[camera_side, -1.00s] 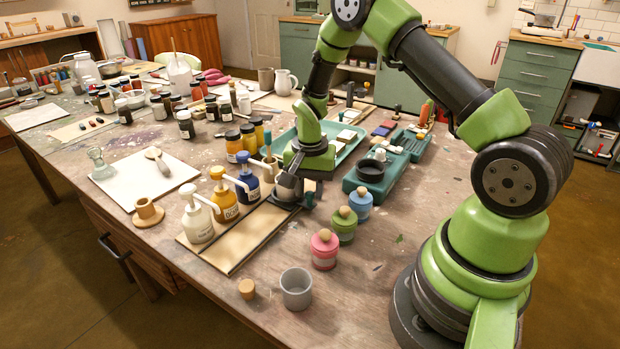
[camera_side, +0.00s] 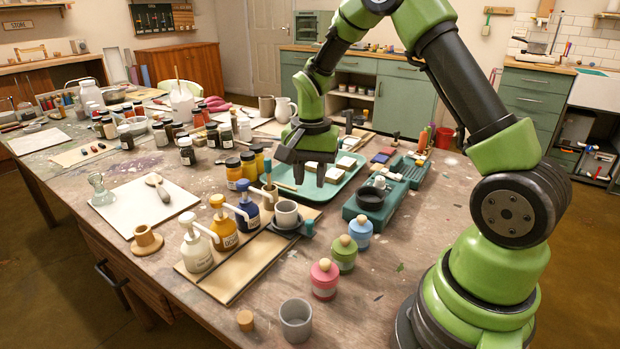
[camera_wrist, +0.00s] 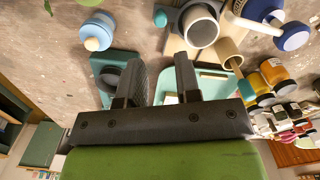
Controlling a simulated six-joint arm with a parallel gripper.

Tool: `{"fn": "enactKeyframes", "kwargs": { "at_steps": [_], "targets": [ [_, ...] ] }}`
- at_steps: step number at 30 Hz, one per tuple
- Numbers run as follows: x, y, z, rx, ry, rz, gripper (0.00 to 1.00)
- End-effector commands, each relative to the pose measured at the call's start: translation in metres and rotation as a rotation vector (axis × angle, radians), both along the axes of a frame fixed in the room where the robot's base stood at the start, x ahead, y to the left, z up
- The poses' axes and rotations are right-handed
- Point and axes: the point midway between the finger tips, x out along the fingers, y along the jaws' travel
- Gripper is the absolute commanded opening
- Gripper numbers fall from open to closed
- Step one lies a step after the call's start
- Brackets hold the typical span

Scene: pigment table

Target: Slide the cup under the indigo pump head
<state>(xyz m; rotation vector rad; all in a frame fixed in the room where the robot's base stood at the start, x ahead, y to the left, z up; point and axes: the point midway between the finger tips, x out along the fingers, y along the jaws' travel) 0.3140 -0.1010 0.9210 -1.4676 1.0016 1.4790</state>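A pale grey cup (camera_side: 286,213) stands upright on a dark round carrier (camera_side: 288,231) with a teal knob (camera_side: 309,228), at the far end of the tan board (camera_side: 206,276). The indigo pump bottle (camera_side: 248,214), blue with a white spout, stands left of the cup. Its spout reaches toward the cup; I cannot tell if the tip is over its mouth. The wrist view shows the cup (camera_wrist: 200,27) close to the spout. My gripper (camera_side: 308,178) is open and empty, raised beyond the cup and apart from it. Its spread fingers (camera_wrist: 162,80) also show in the wrist view.
An ochre pump bottle (camera_side: 224,232) and a white one (camera_side: 196,252) line the board. Pink (camera_side: 324,281), green (camera_side: 344,256) and blue jars (camera_side: 360,234) stand to the right. A teal tray (camera_side: 345,181) lies behind. A grey mug (camera_side: 296,322) stands in front.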

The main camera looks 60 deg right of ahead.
Motion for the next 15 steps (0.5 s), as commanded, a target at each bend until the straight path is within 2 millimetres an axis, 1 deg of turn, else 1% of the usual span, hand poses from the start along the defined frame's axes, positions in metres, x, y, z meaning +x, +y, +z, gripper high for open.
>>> {"fn": "enactKeyframes", "kwargs": {
  "at_steps": [2, 6, 9, 12, 15],
  "targets": [
    [-0.006, -0.009, -0.003, 0.058, 0.009, -0.130, 0.31],
    [-0.015, -0.027, -0.007, 0.239, 0.013, -0.489, 0.31],
    [-0.017, -0.036, -0.007, 0.344, 0.006, -0.673, 0.31],
    [-0.016, -0.039, -0.010, 0.392, 0.002, -0.752, 0.31],
    [-0.014, -0.034, -0.020, 0.397, 0.003, -0.757, 0.31]
  ]
}}
